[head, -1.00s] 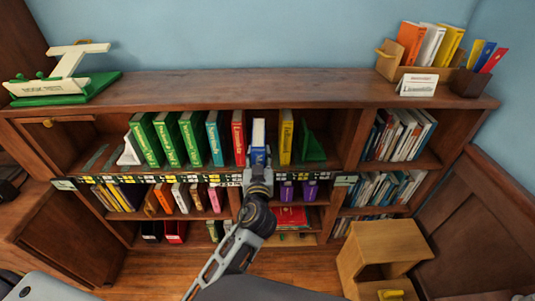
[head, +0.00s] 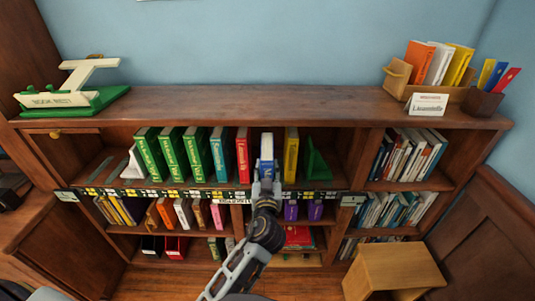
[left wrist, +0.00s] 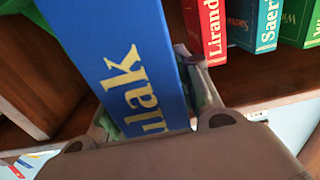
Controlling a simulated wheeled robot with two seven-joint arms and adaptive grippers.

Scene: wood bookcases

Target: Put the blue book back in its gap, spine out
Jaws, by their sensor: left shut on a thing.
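The blue book (head: 267,147) stands upright in the top shelf's middle section, its blue spine facing out. The red book (head: 242,158) is on its left and the yellow book (head: 291,155) on its right, with dark space on both sides. My left gripper (head: 266,178) is shut on the blue book near the lower part of its spine. In the left wrist view the blue book (left wrist: 125,65) sits between the fingers, its yellow letters partly cut off, and the red book (left wrist: 205,30) is to its right. How deep the book sits is unclear. My right gripper is not in view.
A green bookend (head: 316,163) stands right of the yellow book. Teal (head: 218,155) and several green books (head: 172,155) stand left of the red one. A labelled strip (head: 130,193) runs along the shelf edge. A wooden stool (head: 395,268) is on the floor at right.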

